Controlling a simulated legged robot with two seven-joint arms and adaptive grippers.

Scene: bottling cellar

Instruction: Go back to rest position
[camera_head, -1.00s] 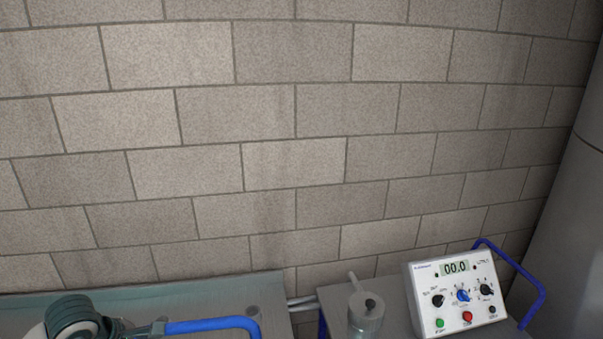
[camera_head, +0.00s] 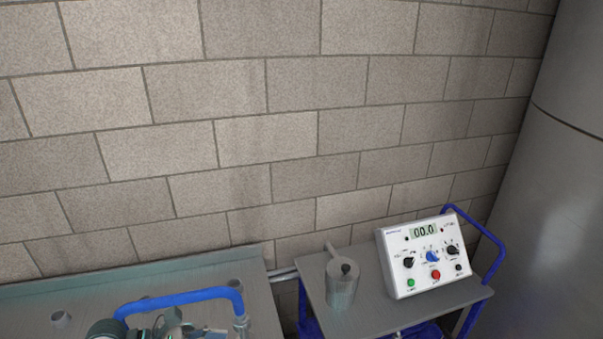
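Neither of my grippers shows in the head view, and no part of my arms can be made out with certainty. The view is mostly a grey block wall (camera_head: 290,130). A white control box (camera_head: 428,257) with a display reading 00.0, several knobs, and green and red buttons stands on a grey cart (camera_head: 372,312) at the lower right. A metal cylinder (camera_head: 342,288) with a side handle stands left of the box on the same cart.
A grey-green bench (camera_head: 258,310) runs along the lower left, with a blue pipe (camera_head: 180,297) and partly cut-off fittings (camera_head: 172,322) on it. The cart has a blue handle (camera_head: 487,245). A large grey tank (camera_head: 560,180) stands at the right edge.

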